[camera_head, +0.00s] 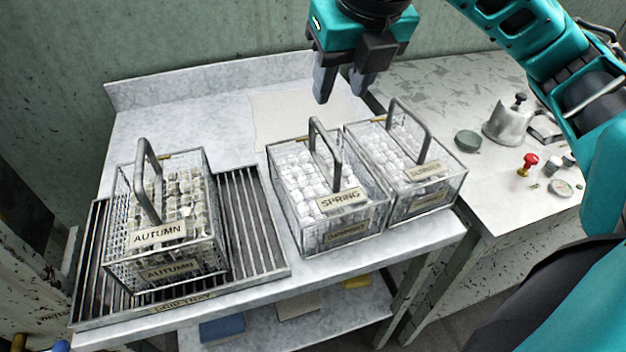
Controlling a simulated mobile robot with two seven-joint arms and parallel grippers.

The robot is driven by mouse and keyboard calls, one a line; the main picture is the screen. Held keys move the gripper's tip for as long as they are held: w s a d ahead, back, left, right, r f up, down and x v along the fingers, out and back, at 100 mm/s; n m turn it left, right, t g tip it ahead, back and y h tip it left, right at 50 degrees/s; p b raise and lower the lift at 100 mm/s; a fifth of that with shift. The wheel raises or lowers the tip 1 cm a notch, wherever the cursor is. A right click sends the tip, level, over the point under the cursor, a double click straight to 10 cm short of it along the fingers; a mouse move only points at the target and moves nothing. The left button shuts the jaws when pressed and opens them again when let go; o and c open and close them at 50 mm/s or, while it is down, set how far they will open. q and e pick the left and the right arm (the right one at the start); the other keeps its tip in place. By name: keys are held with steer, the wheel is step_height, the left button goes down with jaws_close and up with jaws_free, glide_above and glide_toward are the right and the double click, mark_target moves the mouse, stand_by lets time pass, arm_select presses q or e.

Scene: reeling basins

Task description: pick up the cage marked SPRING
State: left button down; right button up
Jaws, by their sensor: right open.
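The cage marked SPRING (312,215) is a clear-sided basket of white pieces with a tall grey loop handle (326,150). It stands upright on the grey table, in the middle of the head view. My right gripper (338,90) is above and behind the SPRING cage, pointing down. Its fingers are apart with nothing between them. It does not touch the handle. My left gripper is out of view.
A similar cage (425,187) with a label hard to read stands close on the right of SPRING. The AUTUMN cage (190,255) stands on a slatted rack (268,235) at left. A side table (480,190) holds a metal pot (507,125) and a red-topped item (529,160).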

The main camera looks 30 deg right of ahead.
steer(key=b, duration=0.1)
glide_above(325, 132)
steer(key=s, duration=0.2)
steer(key=f, duration=0.6)
steer(key=shift+s+a, duration=0.2)
steer(key=shift+x, duration=3.15)
steer(key=shift+c, duration=0.2)
jaws_close()
steer(key=shift+r, duration=0.1)
